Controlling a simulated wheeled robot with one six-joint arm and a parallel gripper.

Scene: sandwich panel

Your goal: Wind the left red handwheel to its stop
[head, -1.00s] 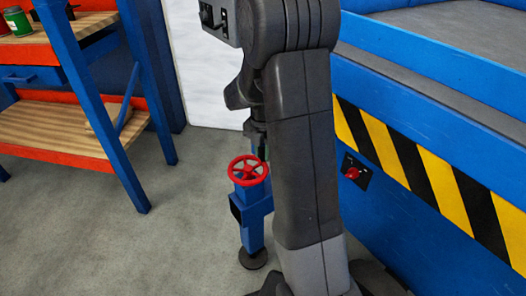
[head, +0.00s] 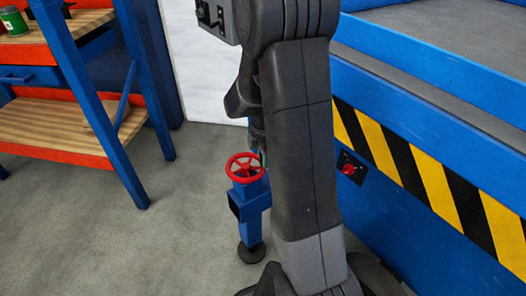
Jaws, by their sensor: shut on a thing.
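A red handwheel (head: 245,168) with spokes sits on top of a blue valve post (head: 248,205) standing on a round dark foot on the floor. It is left of my arm's dark link. My gripper (head: 262,154) shows only as a narrow strip at the wheel's right rear rim. It is shut at the rim; my arm link hides most of the fingers and their exact contact. No second handwheel is visible; the area behind my arm is hidden.
A blue machine with a yellow-black striped panel (head: 427,182) and a small red knob (head: 348,169) stands close on the right. An orange and blue workbench (head: 62,152) stands on the left. Grey floor lies clear between bench and post.

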